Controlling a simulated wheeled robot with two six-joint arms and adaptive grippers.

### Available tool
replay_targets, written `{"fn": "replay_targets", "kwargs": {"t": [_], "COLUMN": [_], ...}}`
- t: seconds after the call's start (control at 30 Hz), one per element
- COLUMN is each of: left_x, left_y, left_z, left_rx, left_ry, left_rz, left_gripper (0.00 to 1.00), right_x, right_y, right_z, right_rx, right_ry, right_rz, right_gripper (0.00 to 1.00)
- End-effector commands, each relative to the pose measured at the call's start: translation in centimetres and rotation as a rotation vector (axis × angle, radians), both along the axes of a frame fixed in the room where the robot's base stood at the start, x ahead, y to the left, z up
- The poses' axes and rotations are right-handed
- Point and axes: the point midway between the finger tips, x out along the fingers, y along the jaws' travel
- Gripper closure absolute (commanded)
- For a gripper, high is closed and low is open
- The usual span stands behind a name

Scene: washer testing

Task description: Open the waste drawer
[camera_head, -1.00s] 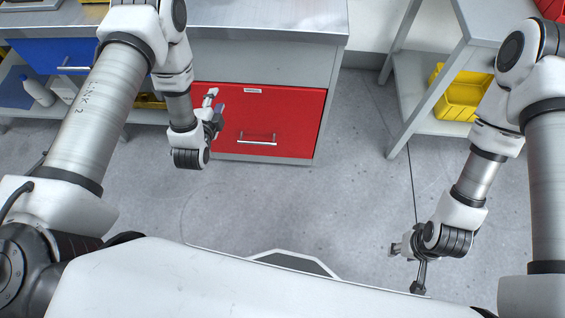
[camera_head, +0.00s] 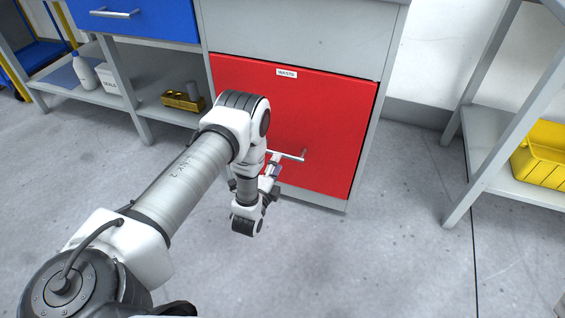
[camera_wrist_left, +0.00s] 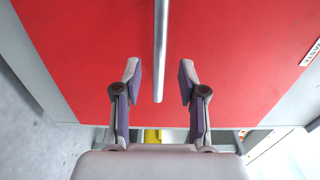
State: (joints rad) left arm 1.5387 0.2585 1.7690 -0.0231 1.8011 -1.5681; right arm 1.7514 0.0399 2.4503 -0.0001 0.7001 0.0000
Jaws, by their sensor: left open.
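The red waste drawer (camera_head: 335,120) sits in the lower part of a grey cabinet, with a small "WASTE" label (camera_head: 287,73) near its top edge. Its front looks flush with the cabinet. The silver bar handle (camera_head: 292,156) is partly hidden behind my left arm in the head view. My left gripper (camera_head: 272,175) is at the handle. In the left wrist view the left gripper (camera_wrist_left: 160,83) is open, with one finger on each side of the handle bar (camera_wrist_left: 160,50) and a gap on both sides. My right gripper is out of view.
A blue drawer (camera_head: 135,15) is at the upper left. A yellow bin (camera_head: 543,155) stands on a rack at the right. The floor before the drawer is clear.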

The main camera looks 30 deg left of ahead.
Motion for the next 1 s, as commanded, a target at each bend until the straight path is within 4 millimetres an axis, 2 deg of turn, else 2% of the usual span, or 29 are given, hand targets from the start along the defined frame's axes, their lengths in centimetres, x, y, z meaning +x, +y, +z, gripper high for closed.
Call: {"fn": "replay_targets", "kwargs": {"t": [0.03,0.23,0.53,0.57,0.6,0.67,1.0], "left_x": [1.1,4.3,5.0,5.0,5.0,5.0,5.0], "left_y": [0.3,1.0,1.2,1.2,1.2,1.2,1.3], "left_z": [-0.4,-0.3,0.0,0.0,0.0,0.0,0.0], "left_rx": [0.0,0.0,0.0,0.0,0.0,0.0,0.0], "left_ry": [-0.005,-0.002,0.001,0.001,0.001,0.001,0.001], "left_rz": [0.0,0.0,0.0,0.0,0.0,0.0,0.001], "left_gripper": [0.59,0.59,0.59,0.66,0.8,1.0,1.0], "right_x": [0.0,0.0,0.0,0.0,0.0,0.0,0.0], "right_y": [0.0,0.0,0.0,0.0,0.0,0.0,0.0], "right_z": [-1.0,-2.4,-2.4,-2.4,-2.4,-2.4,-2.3], "right_rx": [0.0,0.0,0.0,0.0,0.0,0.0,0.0], "right_ry": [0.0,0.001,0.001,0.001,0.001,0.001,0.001], "right_rz": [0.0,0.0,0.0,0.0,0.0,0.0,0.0], "right_gripper": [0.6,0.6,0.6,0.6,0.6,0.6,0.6]}}
